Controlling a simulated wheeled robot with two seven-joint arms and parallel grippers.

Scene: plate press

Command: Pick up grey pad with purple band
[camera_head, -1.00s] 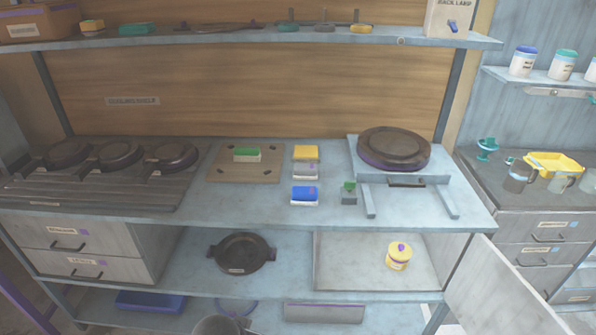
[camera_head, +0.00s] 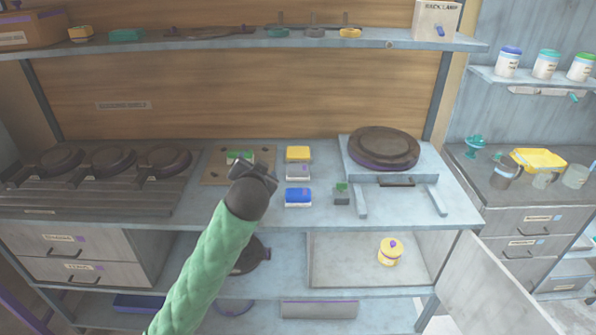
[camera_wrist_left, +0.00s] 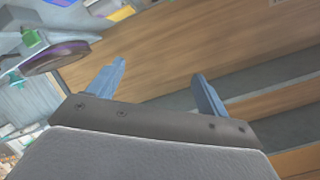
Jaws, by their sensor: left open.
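The grey pad (camera_head: 298,171) lies on the worktop between a yellow pad (camera_head: 298,153) behind it and a blue pad (camera_head: 298,196) in front. It is small here, and I cannot make out its purple band clearly. My left gripper (camera_head: 254,168) is raised over the worktop, left of the grey pad and apart from it, partly covering the green pad (camera_head: 239,156) on the brown board. In the left wrist view its fingers (camera_wrist_left: 158,72) are spread with nothing between them. I cannot pick out the grey pad in that view. My right gripper is not in view.
The press with its round dark plate (camera_head: 384,147) stands right of the pads. Several dark pans sit on the left. A shelf (camera_head: 220,42) with small items runs above. A cabinet door (camera_head: 490,290) hangs open lower right.

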